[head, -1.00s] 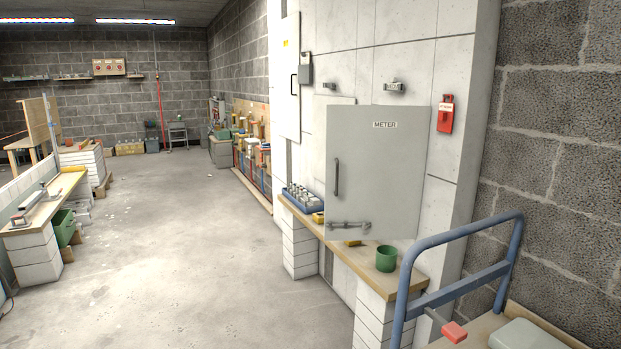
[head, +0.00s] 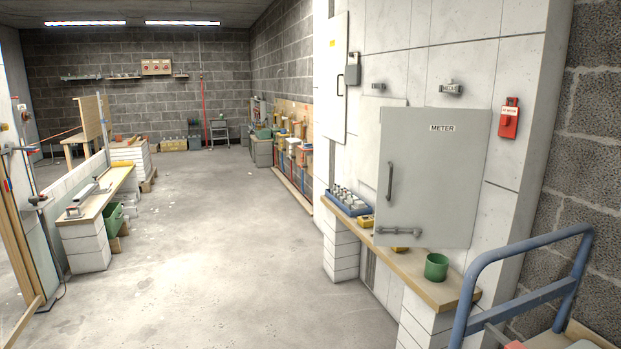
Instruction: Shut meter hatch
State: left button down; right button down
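The meter hatch (head: 432,185) is a grey door labelled METER, on the white panelled wall at the right of the head view. It has a vertical bar handle (head: 390,181) at its left edge and a horizontal bar (head: 398,231) near its bottom. The door appears to stand out from the wall, swung open, with part of a pale panel (head: 374,150) showing behind its left edge. How far it is open I cannot tell. Neither of my grippers is in view.
A wooden ledge (head: 436,292) under the hatch holds a green cup (head: 436,267), yellow items and a blue tray (head: 347,203) of grey pieces. A blue-railed cart (head: 524,292) stands at the lower right. The concrete floor (head: 215,240) is clear in the middle.

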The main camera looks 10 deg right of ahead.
aim_at(432, 160)
jog(key=u, duration=0.05)
jog(key=i, duration=1.5)
jog(key=z, duration=1.95)
jog(key=i, duration=0.5)
jog(key=u, duration=0.05)
